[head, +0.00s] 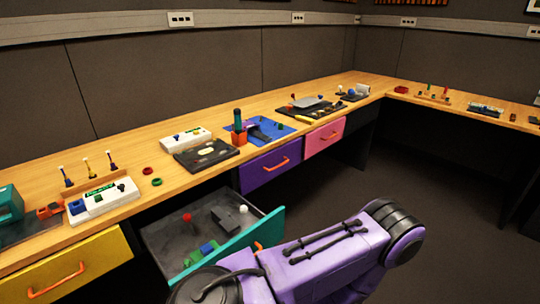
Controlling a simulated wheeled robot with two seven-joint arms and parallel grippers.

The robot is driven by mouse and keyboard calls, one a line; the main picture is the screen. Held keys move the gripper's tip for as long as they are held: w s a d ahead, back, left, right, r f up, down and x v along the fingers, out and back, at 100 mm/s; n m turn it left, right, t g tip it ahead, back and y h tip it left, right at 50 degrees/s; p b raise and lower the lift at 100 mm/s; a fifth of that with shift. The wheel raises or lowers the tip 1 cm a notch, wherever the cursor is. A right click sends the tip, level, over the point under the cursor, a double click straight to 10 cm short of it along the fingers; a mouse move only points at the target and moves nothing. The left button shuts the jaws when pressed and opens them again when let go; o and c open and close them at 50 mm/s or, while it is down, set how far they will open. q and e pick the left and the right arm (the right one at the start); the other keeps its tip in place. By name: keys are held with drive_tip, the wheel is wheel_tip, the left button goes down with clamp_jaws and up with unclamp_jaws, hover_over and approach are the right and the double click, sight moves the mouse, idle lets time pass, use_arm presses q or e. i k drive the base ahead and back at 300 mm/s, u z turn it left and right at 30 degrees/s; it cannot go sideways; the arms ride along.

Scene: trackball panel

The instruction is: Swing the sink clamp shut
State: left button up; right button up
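I cannot tell for sure which thing is the sink clamp; no part is clear enough at this distance. A black board (290,108) with a grey plate (306,101) and small upright parts lies on the bench beyond the blue mat. On the blue mat (277,126) stand a red block with a dark green upright handle (238,119) and a dark curved piece (259,131). A purple arm of mine crosses the lower right foreground. Neither gripper shows.
An open teal-fronted drawer (234,246) juts from the long wooden bench (134,178), holding a red-topped knob, a grey block and green and blue pieces. White panels (103,201) stand on the bench. Open floor lies right.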

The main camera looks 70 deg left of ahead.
sight(187, 217)
drive_tip(key=z, duration=0.7)
drive_tip(key=k, duration=2.2)
drive_tip(key=u, duration=0.15)
